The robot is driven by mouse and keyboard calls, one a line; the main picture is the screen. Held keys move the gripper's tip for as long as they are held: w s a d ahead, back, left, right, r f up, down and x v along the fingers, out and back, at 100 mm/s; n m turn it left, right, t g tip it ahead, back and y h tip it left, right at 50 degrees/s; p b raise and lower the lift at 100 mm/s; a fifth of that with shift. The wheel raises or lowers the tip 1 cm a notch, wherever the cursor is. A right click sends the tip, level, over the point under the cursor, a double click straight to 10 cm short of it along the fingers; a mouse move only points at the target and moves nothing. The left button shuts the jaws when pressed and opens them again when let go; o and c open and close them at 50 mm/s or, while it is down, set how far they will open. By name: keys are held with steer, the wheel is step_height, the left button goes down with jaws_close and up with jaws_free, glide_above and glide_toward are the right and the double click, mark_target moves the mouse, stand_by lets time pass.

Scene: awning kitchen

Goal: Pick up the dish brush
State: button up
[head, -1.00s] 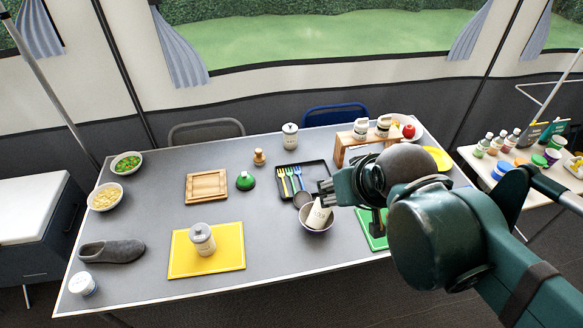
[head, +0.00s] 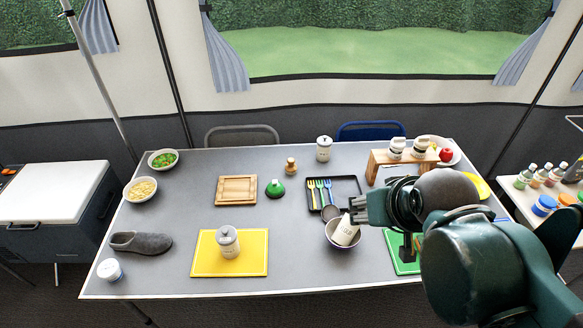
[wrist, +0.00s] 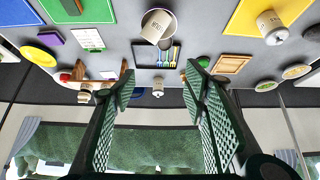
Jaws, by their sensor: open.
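I cannot tell for certain which thing is the dish brush. A small wooden-knobbed item (head: 290,165) stands upright on the table behind a small green domed item (head: 275,188) with a dark top; either may be the brush, and bristles are too small to make out.
The bowl (head: 334,250) and black cutlery tray (head: 352,183) are near my gripper. A wooden board (head: 236,190) lies left of the green item. A yellow board (head: 205,262) holds a lidded jar (head: 228,242). A wooden riser (head: 375,165) stands right. Grey table (head: 180,210) shows free at left centre.

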stand_by(0.4)
steer(key=w, duration=0.2)
steer(key=m+g+h+p, duration=0.2)
steer(key=m+g+h, duration=0.25)
steer(key=m, duration=0.85)
glide_above(289, 160)
steer(key=s+a, duration=0.1)
steer(key=a, duration=0.1)
steer(key=shift+g, duration=0.35)
steer(key=f, duration=2.5)
steer(key=shift+s+d+f, duration=0.1)
steer(key=shift+d, duration=0.1)
steer(key=shift+a+f, duration=0.15)
steer(key=shift+f, duration=0.35)
steer(key=shift+f, duration=0.1)
